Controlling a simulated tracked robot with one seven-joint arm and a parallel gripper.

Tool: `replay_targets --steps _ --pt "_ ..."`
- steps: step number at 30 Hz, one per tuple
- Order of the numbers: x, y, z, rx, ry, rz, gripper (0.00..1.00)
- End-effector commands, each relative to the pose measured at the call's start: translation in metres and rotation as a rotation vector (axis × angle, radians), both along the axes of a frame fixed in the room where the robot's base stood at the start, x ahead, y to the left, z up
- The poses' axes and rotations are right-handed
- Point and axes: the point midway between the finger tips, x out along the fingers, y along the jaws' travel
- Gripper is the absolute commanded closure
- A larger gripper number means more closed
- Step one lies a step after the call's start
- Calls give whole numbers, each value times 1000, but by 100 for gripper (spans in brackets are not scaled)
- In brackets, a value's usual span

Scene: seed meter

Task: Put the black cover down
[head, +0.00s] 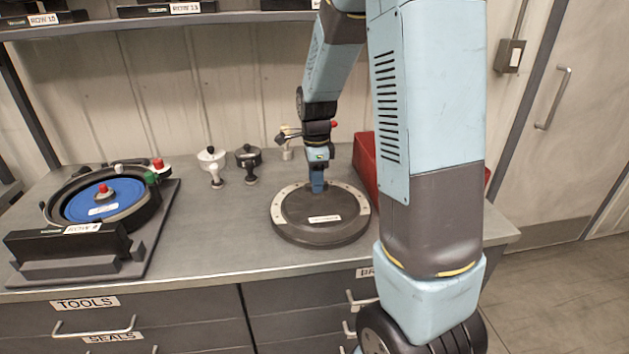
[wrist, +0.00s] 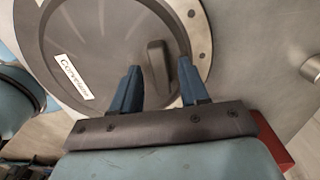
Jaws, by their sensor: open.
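The black cover (head: 318,222) is a round dark disc with a white label. My gripper (head: 318,188) is above the far part of the cover, pointing down. In the wrist view my gripper (wrist: 160,85) has its blue fingers apart on either side of the grip bar, with gaps visible. The fingers partly hide the cover.
The seed meter (head: 103,205) with a blue disc stands at the left of the bench. A white fitting (head: 212,163) and a black fitting (head: 248,163) stand behind. A red bin (head: 364,160) is right of the cover. Bench space between meter and cover is clear.

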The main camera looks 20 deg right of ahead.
Motion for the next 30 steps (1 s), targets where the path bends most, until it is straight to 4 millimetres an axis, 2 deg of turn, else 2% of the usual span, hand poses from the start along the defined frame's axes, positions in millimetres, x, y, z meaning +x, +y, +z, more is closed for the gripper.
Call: replay_targets --steps 15,18,25,30 --pt "1 1 89 0 -4 1 56" --pt "1 1 102 0 -4 1 56" --pt "-1 1 118 1 -6 15 56" --pt "-19 2 135 5 -46 143 56"
